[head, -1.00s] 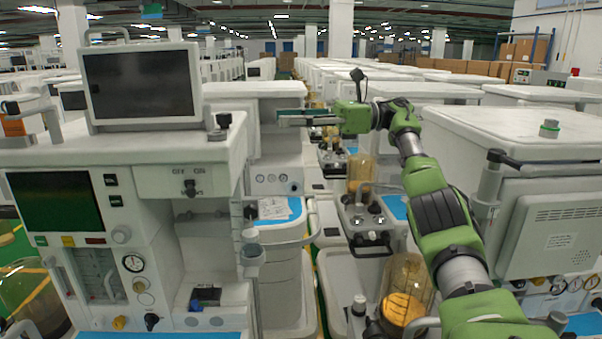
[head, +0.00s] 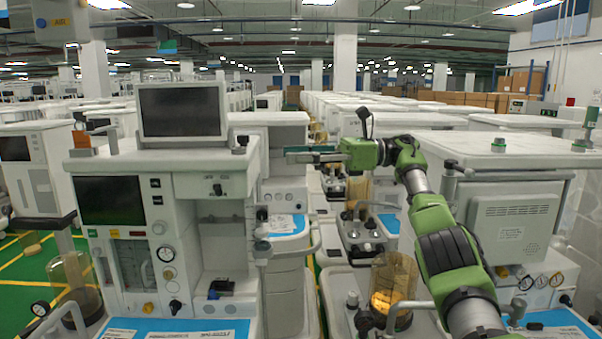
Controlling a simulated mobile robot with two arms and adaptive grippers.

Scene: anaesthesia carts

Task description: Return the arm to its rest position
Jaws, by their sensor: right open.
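My right arm comes in from the lower right in the head view and reaches up over the gap between the carts. Its right gripper (head: 300,155) is at the arm's far end, pointing left. It is open, and I see nothing held in it. It hangs in the air, apart from the carts in the picture. My left gripper is not in the view.
An anaesthesia cart (head: 260,190) with a dark monitor (head: 180,112) stands at left. Another white cart (head: 520,155) stands close to the right of my arm. A glass canister (head: 394,285) is below the arm. Rows of carts fill the background.

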